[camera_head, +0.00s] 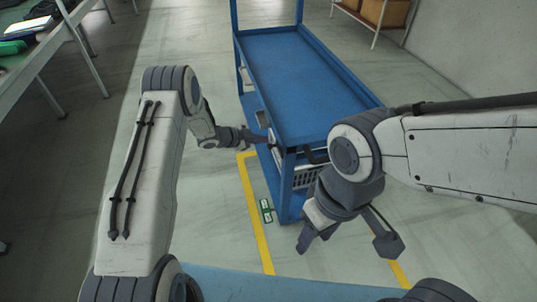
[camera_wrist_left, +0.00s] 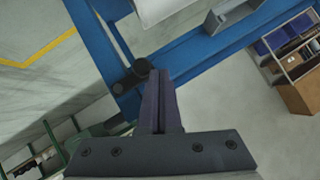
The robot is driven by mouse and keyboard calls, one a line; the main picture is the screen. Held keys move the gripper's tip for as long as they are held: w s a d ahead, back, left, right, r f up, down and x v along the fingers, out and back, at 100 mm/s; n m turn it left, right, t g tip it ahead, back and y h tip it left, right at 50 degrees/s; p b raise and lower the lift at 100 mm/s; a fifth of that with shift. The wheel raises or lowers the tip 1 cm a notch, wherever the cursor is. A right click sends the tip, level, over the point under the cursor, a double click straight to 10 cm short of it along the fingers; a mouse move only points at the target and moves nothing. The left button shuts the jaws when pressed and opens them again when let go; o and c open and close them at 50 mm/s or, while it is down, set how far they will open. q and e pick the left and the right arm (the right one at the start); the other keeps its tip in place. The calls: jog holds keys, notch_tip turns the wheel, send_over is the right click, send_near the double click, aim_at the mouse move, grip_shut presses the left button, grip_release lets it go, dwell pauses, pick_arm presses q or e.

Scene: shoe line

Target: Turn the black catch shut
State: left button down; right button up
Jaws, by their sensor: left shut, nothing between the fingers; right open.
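The black catch (camera_wrist_left: 130,78) shows in the left wrist view as a short dark piece with rounded ends on the blue frame of the trolley. My left gripper (camera_wrist_left: 160,80) is shut and empty, its fingertips right beside the catch; I cannot tell if they touch it. In the head view my left gripper (camera_head: 258,137) is at the near left side of the blue trolley (camera_head: 305,75), and the catch is too small or hidden to make out surely there. My right gripper (camera_head: 348,238) is open and empty, in front of the trolley's near end.
A dark curved handle (camera_head: 312,157) is at the trolley's near end, partly behind my right arm. The trolley's top tray is bare. Yellow floor lines (camera_head: 256,215) run near it. A table (camera_head: 45,55) with items stands at the left, a shelf (camera_head: 375,15) at the back right.

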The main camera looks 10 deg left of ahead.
pick_arm(q)
jog(key=shift+r, duration=0.1)
dwell(0.4)
jog(key=s+a+r+p, duration=0.2)
jog(key=a+r+p, duration=0.1)
jog(key=a+r, duration=0.5)
jog(key=shift+a+r, duration=0.2)
jog(key=shift+r, duration=0.55)
jog(key=shift+w+r, duration=0.1)
